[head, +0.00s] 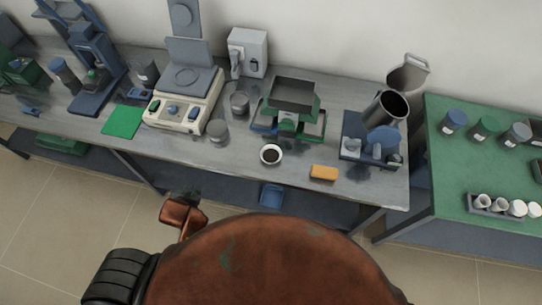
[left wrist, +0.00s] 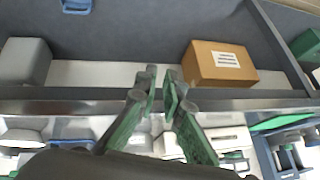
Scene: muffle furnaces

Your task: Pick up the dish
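The dish (head: 270,154) is a small round white bowl with dark contents. It sits near the front edge of the grey bench in the head view, left of an orange-yellow block. My left gripper (head: 186,198) shows only as a small dark shape in front of the bench, left of the dish and apart from it. In the left wrist view its green fingers (left wrist: 160,82) stand with a narrow gap and nothing between them. The dish cannot be made out in that view. My right gripper is not in view.
The bench (head: 225,158) carries a cream balance (head: 185,100), a green hopper device (head: 292,97), the orange-yellow block (head: 324,172) and a blue stand with a dark cup. A lower shelf holds a cardboard box (left wrist: 220,65). A green table (head: 470,170) stands right.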

